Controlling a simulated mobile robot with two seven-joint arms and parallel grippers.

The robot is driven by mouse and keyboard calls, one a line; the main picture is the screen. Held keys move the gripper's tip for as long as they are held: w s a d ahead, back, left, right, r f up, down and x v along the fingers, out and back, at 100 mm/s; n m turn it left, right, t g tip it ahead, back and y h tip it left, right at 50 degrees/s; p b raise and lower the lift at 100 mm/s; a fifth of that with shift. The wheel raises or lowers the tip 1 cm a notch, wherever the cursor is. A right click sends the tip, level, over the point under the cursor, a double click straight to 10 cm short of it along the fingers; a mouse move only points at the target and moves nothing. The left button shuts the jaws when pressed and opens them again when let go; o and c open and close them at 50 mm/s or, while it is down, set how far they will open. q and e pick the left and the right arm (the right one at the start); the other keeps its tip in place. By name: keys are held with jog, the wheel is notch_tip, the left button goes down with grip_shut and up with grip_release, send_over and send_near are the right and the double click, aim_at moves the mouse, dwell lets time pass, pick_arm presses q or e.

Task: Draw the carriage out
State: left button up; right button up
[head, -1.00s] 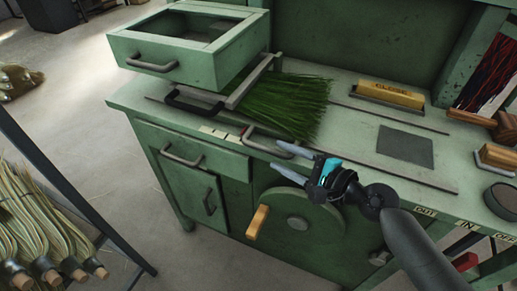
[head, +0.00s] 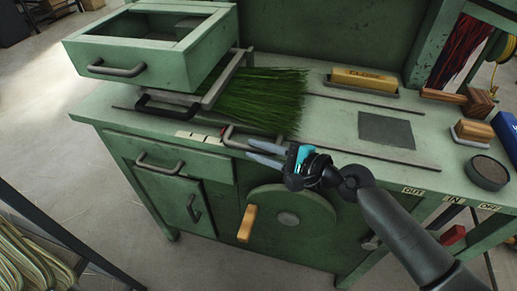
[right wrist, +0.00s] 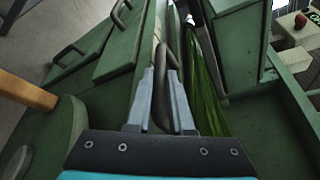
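A grey bar handle (head: 228,133) sits at the bench's front edge, just in front of the green bristles (head: 262,98). I take it as the carriage's handle; the carriage body cannot be told apart clearly. My right gripper (head: 250,149) is at this handle, its fingers pointing left. In the right wrist view the handle (right wrist: 161,95) runs between the two slightly parted fingers (right wrist: 160,75). I see no clear squeeze on it. My left gripper is not in view.
A raised green drawer box (head: 115,71) and a black handle (head: 168,107) lie left of the bristles. Below are a crank wheel (head: 300,205) with a wooden knob (head: 246,222) and cabinet doors. A yellow block (head: 364,79) stands behind. Floor in front is open.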

grip_shut()
dwell(0.9)
